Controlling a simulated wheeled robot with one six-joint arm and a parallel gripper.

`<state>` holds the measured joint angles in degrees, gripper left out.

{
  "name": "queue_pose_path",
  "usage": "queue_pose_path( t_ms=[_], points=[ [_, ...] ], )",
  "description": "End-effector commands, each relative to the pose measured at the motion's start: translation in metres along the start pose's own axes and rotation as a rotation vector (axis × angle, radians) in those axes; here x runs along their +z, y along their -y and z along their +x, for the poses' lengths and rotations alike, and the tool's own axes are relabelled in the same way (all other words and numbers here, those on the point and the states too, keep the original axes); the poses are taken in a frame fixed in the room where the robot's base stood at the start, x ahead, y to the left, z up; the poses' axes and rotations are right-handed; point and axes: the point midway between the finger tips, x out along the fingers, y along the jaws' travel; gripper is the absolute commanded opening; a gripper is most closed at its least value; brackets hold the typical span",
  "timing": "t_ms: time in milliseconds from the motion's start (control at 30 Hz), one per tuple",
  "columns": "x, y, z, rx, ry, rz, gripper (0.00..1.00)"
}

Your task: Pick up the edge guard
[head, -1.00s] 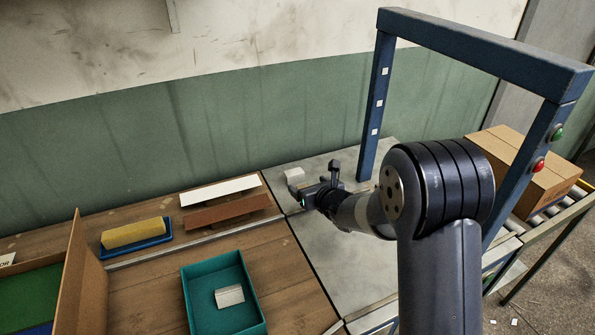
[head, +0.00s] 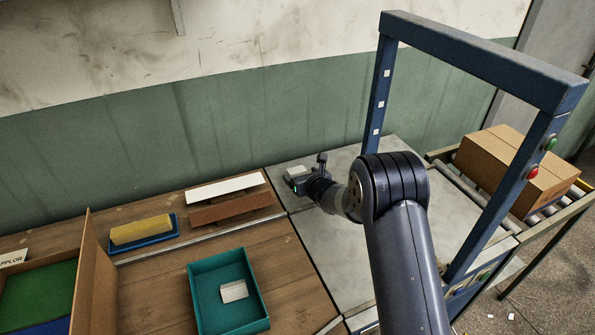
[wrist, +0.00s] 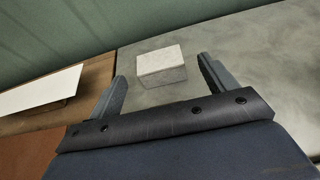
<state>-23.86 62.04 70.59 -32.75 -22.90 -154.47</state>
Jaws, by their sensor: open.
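A small pale grey angled piece, which looks like the edge guard (wrist: 161,64), lies on the grey tabletop near the wall. In the head view the edge guard (head: 297,171) shows just behind my gripper (head: 299,182). In the wrist view my gripper (wrist: 163,72) is open, with one finger to each side of the piece and the piece a little beyond the fingertips. I see no contact. A similar pale piece (head: 234,291) lies in the teal tray (head: 195,300).
A white strip (head: 225,187) and a brown strip (head: 232,208) lie left of the grey top. A yellow block (head: 141,229) sits on a blue base. A blue frame (head: 480,60) stands over the grey top's right side; a cardboard box (head: 518,168) is on rollers beyond.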

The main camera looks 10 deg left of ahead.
Motion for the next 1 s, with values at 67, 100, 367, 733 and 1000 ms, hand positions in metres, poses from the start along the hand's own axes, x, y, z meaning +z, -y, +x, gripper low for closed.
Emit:
queue_pose_path(
  t_ms=[67, 100, 367, 733, 1000],
  points=[
    [0.0000, -0.0003, 0.0048, 0.000, -0.001, 0.000, 0.80],
    [-0.0001, -0.0003, 0.0062, 0.000, 0.000, 0.000, 0.80],
    [-0.0002, -0.0002, 0.0073, 0.000, 0.001, 0.000, 0.79],
    [-0.0002, -0.0001, 0.0071, 0.000, 0.000, 0.000, 0.49],
    [0.0000, -0.0001, 0.0070, 0.000, 0.001, 0.000, 0.33]
  ],
)
